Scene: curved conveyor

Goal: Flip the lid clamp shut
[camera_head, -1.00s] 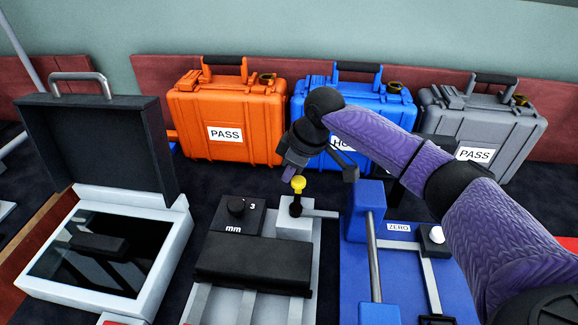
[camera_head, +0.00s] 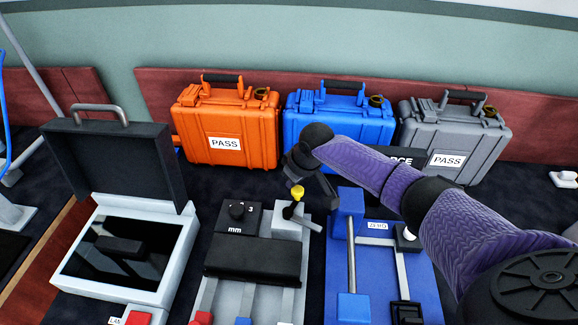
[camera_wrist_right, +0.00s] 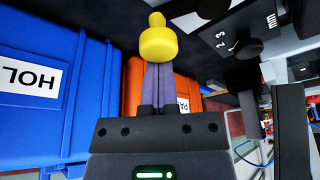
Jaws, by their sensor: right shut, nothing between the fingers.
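A yellow-tipped lever (camera_head: 297,192) stands on a small grey block at the back of the grey fixture (camera_head: 287,298); it looks like the lid clamp, leaning slightly right. My right gripper (camera_head: 327,187) is just right of the yellow tip in the head view, shut and empty. In the right wrist view the yellow tip (camera_wrist_right: 158,45) overlaps the ends of my shut fingers (camera_wrist_right: 155,88); I cannot tell whether they touch. A black block (camera_head: 255,258) lies across the fixture in front of the lever. My left gripper is out of view.
A black dial (camera_head: 237,211) marked mm sits left of the lever. A blue fixture (camera_head: 380,275) stands close on the right, under my arm. An open case (camera_head: 85,275) is at left. Orange (camera_head: 245,152), blue (camera_head: 335,112) and grey (camera_head: 477,135) cases line the back.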

